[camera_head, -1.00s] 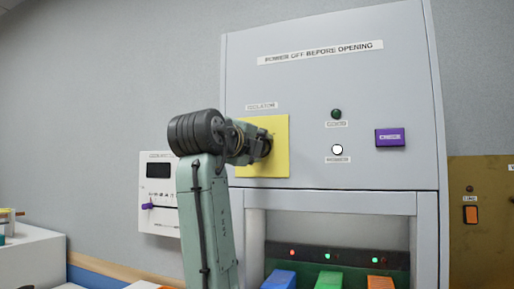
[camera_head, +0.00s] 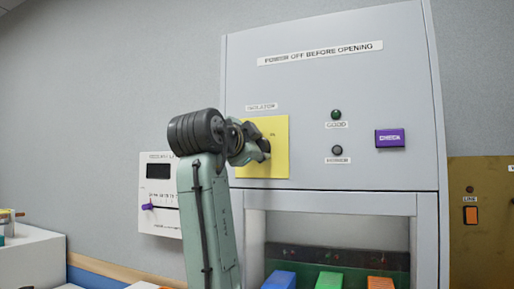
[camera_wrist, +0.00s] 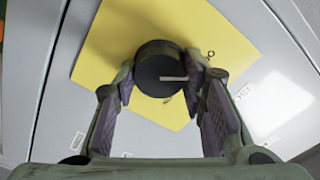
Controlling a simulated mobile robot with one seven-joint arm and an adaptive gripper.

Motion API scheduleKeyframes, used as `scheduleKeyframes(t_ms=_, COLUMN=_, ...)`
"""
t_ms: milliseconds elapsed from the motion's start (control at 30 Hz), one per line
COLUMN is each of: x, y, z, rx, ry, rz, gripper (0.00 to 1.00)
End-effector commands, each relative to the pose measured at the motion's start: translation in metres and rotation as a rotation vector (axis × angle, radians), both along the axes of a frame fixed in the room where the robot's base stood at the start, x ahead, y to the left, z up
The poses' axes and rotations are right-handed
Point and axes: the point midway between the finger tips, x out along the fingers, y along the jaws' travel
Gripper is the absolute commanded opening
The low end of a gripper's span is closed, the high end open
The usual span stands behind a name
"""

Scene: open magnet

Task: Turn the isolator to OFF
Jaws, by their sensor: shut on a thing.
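The isolator is a round black knob (camera_wrist: 158,66) with a white pointer line, on a yellow square plate (camera_head: 279,163) labelled ISOLATOR on the grey cabinet. In the wrist view the pointer line lies nearly level and points right, while the plate looks tilted. My gripper (camera_wrist: 163,76) is shut on the knob, one finger on each side. In the head view my gripper (camera_head: 261,150) covers most of the knob. A small mark (camera_wrist: 211,53) sits on the plate beside the knob. The lower lamp (camera_head: 337,150), whose label seems to read POWER, is dark.
A green GOOD lamp (camera_head: 336,114) and a purple CHECK button (camera_head: 390,138) are on the cabinet front, right of my gripper. Below is a bay with coloured blocks (camera_head: 330,280). A white wall unit with a purple slider (camera_head: 148,206) is left of my arm.

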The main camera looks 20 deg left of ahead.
Motion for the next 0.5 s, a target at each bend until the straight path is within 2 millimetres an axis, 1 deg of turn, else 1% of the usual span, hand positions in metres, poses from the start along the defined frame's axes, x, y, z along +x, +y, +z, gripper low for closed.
scheduleKeyframes(t_ms=200, x=-0.0001, y=0.0003, z=-0.0004, rx=-0.117, ry=0.006, rz=0.0, gripper=0.1)
scheduleKeyframes(t_ms=500, x=-0.0001, y=0.0008, z=-0.0007, rx=-0.189, ry=0.009, rz=0.0, gripper=0.1)
